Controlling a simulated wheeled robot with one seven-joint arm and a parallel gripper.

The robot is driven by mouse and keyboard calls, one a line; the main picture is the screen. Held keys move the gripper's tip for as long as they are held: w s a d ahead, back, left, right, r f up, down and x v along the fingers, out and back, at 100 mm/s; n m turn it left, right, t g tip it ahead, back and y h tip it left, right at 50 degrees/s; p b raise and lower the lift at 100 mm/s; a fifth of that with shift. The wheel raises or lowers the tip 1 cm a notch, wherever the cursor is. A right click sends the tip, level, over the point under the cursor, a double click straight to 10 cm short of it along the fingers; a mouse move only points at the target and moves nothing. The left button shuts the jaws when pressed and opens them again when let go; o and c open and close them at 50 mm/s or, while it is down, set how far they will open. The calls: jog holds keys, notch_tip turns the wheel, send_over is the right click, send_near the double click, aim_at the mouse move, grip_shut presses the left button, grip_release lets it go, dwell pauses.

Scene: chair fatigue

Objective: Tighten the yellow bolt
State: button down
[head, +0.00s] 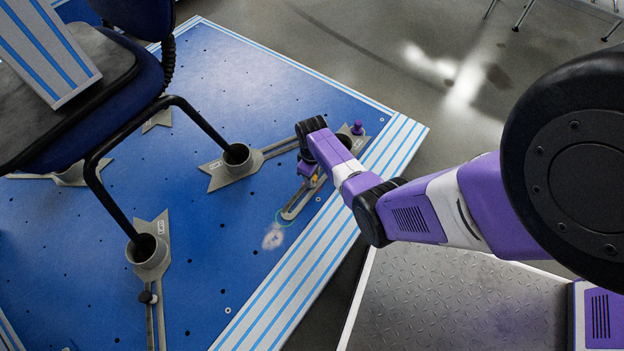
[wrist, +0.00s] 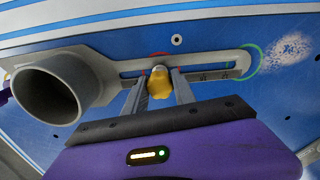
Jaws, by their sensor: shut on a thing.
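The yellow bolt (wrist: 159,84) stands at the slot of a grey metal clamp bracket (wrist: 212,60) in the wrist view. My gripper (wrist: 158,88) has one finger on each side of the bolt and is shut on it. In the head view my gripper (head: 308,178) points down at the slotted bracket (head: 292,207) near the right edge of the blue platform, and only a bit of yellow shows there. The bolt's lower part and thread are hidden.
The blue platform (head: 240,90) has small holes and a striped border. Chair leg sockets (head: 237,158) (head: 147,252) hold the blue chair's (head: 150,75) black legs on the left. A purple knob (head: 357,128) stands behind my gripper. A whitish scuff (head: 272,238) lies near the bracket's end.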

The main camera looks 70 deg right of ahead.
jog(key=m, duration=0.3)
jog(key=shift+m+p, duration=0.4)
jog(key=shift+m, duration=1.8)
jog(key=m, duration=0.4)
jog(key=shift+p, duration=0.4)
jog(key=shift+m, duration=0.3)
jog(key=m, duration=0.3)
